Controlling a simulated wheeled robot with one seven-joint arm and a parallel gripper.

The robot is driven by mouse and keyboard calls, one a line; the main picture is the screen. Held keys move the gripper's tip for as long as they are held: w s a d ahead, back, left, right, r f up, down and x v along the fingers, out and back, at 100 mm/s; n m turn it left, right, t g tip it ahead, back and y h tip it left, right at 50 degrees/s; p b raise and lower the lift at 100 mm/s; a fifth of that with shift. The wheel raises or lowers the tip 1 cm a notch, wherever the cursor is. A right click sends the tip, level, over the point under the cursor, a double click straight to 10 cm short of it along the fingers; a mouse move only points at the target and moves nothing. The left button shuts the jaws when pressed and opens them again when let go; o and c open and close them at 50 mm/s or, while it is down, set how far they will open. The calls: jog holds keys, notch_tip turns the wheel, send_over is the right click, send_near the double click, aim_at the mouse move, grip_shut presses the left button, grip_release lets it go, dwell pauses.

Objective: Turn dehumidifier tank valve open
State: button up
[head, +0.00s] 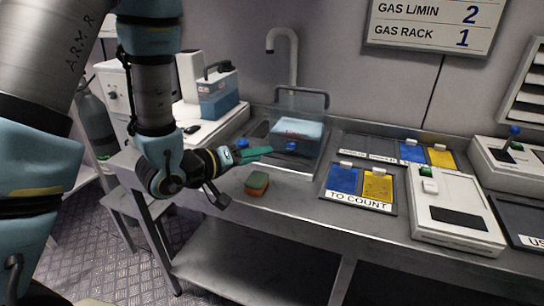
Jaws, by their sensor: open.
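My gripper (262,152) is at the end of my arm, left of centre, with green fingers pointing right, just in front of the sink. It is open, and nothing shows between its fingers. A clear tank with pale blue contents (298,128) sits in the sink area. A small blue part that looks like a valve (292,146) is low on its front, a short way right of my fingertips and apart from them in the picture. Whether this valve is turned open or closed cannot be told.
A green and orange sponge (257,183) lies on the steel bench below my gripper. A tap (292,62) rises behind the sink. A blue and white container (217,93) stands at left. A "TO COUNT" tray (357,206) and a white scale (452,222) are at right.

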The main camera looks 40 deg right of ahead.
aim_at(290, 148)
jog(key=shift+f+b+x, duration=0.2)
jog(key=shift+b+x, duration=1.05)
jog(key=shift+b, duration=0.75)
jog(key=x, duration=0.2)
jog(key=p+x, duration=0.1)
jog(key=x, duration=0.5)
jog(key=shift+w+d+r, duration=0.1)
jog(key=shift+w+r, duration=0.05)
jog(key=shift+r, duration=0.15)
grip_shut()
